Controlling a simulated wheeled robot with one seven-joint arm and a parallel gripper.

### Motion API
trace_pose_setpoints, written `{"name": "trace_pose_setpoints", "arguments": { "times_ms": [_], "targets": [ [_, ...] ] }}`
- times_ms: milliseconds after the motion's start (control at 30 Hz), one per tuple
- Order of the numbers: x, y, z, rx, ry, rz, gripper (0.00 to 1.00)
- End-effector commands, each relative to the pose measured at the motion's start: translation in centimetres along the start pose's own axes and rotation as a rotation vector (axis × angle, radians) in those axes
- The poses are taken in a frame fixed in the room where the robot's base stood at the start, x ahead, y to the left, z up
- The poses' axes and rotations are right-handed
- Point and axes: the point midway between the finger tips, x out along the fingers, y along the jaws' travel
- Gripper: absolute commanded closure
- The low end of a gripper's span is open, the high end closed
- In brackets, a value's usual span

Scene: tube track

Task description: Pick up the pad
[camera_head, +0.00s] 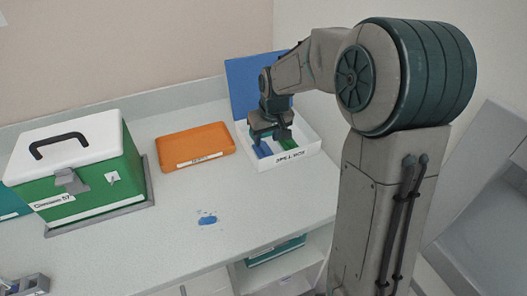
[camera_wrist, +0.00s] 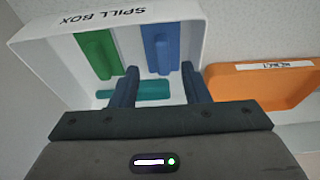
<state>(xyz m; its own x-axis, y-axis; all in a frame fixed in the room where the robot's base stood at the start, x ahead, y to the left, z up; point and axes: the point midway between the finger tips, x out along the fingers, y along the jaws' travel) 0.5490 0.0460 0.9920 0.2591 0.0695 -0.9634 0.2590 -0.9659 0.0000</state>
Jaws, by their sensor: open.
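A white box (camera_head: 307,150) with an upside-down "SPILL BOX" label stands open on the counter, its blue lid raised behind it. In the wrist view the box (camera_wrist: 55,73) holds a green ribbed piece (camera_wrist: 98,55), a blue ribbed piece (camera_wrist: 158,45) and a flat teal piece (camera_wrist: 150,88). I cannot tell which of them is the pad. My gripper (camera_head: 270,138) is over the box, pointing down. In the wrist view its two dark blue fingers (camera_wrist: 160,88) are apart, with the teal piece partly showing between and behind them. Nothing is seen gripped.
An orange tray (camera_head: 195,146) lies left of the box. A green case (camera_head: 90,185) with a white lid and black handle stands further left on a grey base. A wall is behind.

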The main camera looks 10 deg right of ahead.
Motion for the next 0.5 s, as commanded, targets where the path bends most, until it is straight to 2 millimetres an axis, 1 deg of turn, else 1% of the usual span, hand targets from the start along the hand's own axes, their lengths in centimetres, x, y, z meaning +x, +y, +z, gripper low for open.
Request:
{"name": "trace_pose_setpoints", "arguments": {
  "times_ms": [100, 200, 300, 500],
  "targets": [
    [1.8, -0.6, 0.0, -0.003, -0.004, -0.002, 0.58],
    [3.1, -0.4, 0.0, 0.0, -0.003, -0.001, 0.58],
    [3.7, -0.4, 0.0, 0.0, -0.001, 0.0, 0.58],
    [3.8, -0.4, 0.0, 0.0, 0.0, 0.0, 0.58]
  ]
}}
